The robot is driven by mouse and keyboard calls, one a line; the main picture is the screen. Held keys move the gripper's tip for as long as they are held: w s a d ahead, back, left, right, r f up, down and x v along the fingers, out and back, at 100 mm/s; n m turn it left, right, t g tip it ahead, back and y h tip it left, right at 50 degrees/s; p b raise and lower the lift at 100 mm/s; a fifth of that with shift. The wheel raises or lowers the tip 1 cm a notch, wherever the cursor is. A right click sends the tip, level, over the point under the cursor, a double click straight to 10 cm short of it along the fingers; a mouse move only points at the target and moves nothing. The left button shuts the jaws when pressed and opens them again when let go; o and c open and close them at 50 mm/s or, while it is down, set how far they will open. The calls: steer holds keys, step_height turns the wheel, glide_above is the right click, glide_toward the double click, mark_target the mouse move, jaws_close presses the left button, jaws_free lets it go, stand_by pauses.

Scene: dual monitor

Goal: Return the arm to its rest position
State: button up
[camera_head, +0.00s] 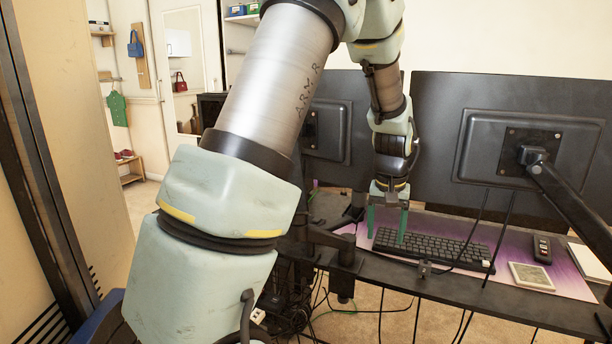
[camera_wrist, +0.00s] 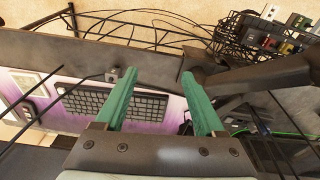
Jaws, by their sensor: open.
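My gripper (camera_head: 387,222) hangs from my arm over the desk in the head view, pointing down at the left end of the black keyboard (camera_head: 440,250). Its two green fingers are apart in the wrist view (camera_wrist: 158,82), with nothing held between them. The keyboard also shows in the wrist view (camera_wrist: 85,101), partly hidden behind the left finger. I cannot tell whether the fingertips touch it. My arm stretches from the lower left up and over to the desk.
Two monitors seen from behind, a right one (camera_head: 500,150) and a left one (camera_head: 335,120), flank my forearm closely. A monitor arm (camera_head: 570,205) stands at the right. A remote (camera_head: 542,249) and a small framed tile (camera_head: 531,276) lie on the desk. Cables (camera_head: 320,300) hang below its edge.

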steer(key=s+a+r+n, duration=0.1)
steer(key=s+a, duration=0.4)
steer(key=a, duration=0.7)
steer(key=s+a+r+n, duration=0.1)
steer(key=s+a, duration=0.5)
steer(key=a, duration=0.7)
steer(key=shift+n, duration=0.4)
